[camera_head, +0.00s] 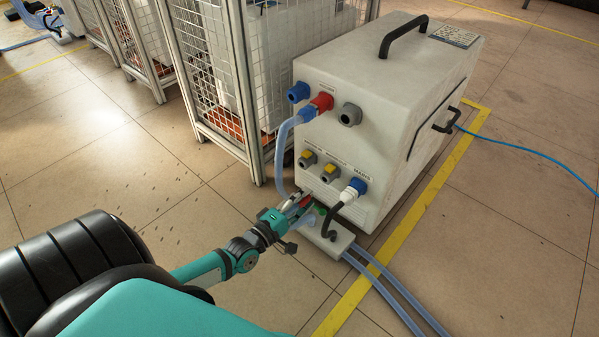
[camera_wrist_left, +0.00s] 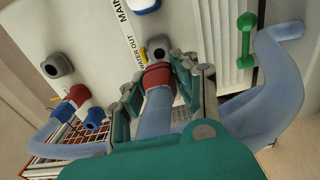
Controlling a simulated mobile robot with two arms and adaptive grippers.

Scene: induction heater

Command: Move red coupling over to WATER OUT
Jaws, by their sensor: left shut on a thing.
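My left gripper (camera_head: 302,204) is low in front of the white heater box. It is shut on a red coupling (camera_head: 308,201). In the left wrist view the gripper (camera_wrist_left: 165,80) has its fingers on both sides of this red coupling (camera_wrist_left: 157,76), with a pale blue hose (camera_wrist_left: 155,115) behind it. The coupling lies right in front of a grey port (camera_wrist_left: 159,43) with a yellow part, beside the WATER OUT label (camera_wrist_left: 130,40). I cannot tell whether coupling and port touch. Another red coupling (camera_head: 322,102) with a hose sits on the upper row. My right gripper is not in view.
A blue port (camera_head: 299,92) and a grey port (camera_head: 350,114) flank the upper red coupling. A blue and white plug (camera_head: 353,191) with a black cable sits at MAINS. A wire cage (camera_head: 205,70) stands close on the left. Hoses (camera_head: 400,295) run along the floor.

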